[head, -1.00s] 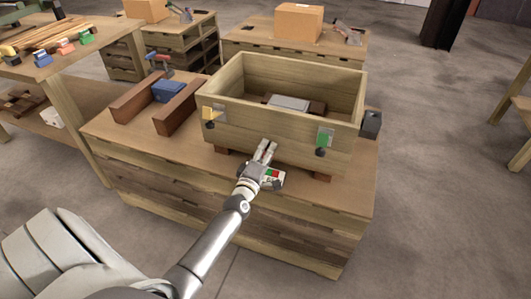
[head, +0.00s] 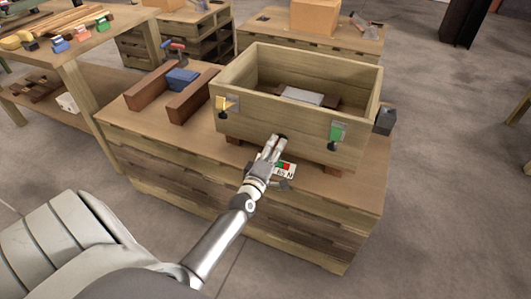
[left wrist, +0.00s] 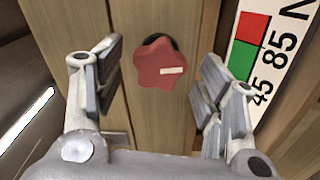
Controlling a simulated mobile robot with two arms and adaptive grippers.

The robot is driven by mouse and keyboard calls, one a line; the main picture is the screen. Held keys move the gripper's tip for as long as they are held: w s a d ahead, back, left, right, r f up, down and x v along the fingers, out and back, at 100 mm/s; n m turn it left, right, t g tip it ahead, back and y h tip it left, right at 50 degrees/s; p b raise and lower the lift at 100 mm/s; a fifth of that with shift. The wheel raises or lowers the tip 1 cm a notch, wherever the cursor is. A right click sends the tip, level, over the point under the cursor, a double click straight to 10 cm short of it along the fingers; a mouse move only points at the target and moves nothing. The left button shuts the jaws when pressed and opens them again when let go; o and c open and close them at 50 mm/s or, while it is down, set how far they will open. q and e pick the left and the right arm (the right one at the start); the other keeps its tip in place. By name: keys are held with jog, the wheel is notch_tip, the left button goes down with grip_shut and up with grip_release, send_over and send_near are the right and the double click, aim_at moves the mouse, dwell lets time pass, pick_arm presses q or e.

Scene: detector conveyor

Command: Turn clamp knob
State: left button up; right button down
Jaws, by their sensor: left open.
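A red lobed clamp knob (left wrist: 158,63) with a small pale mark shows in the left wrist view, in front of a wooden face. My left gripper (left wrist: 160,85) is open, with one finger on each side of the knob. Gaps show between the fingers and the knob. In the head view my left gripper (head: 274,142) reaches the lower front wall of the wooden box (head: 300,130), and the knob is hidden behind it. A force scale (left wrist: 262,48) with red and green fields and "45 85 N" lies right of the knob; it also shows in the head view (head: 287,169). My right gripper is not in view.
The box stands on a wooden bench (head: 190,130). Its front carries a yellow clip (head: 226,103) and a green clip (head: 337,132). A blue block (head: 182,78) sits between brown rails at left. A dark grey block (head: 385,120) stands at right. Open floor lies right of the bench.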

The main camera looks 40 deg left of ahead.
pick_arm(q)
jog(key=v, duration=0.9)
jog(key=shift+s, duration=0.15)
jog(key=shift+d, duration=0.1)
dwell(0.5)
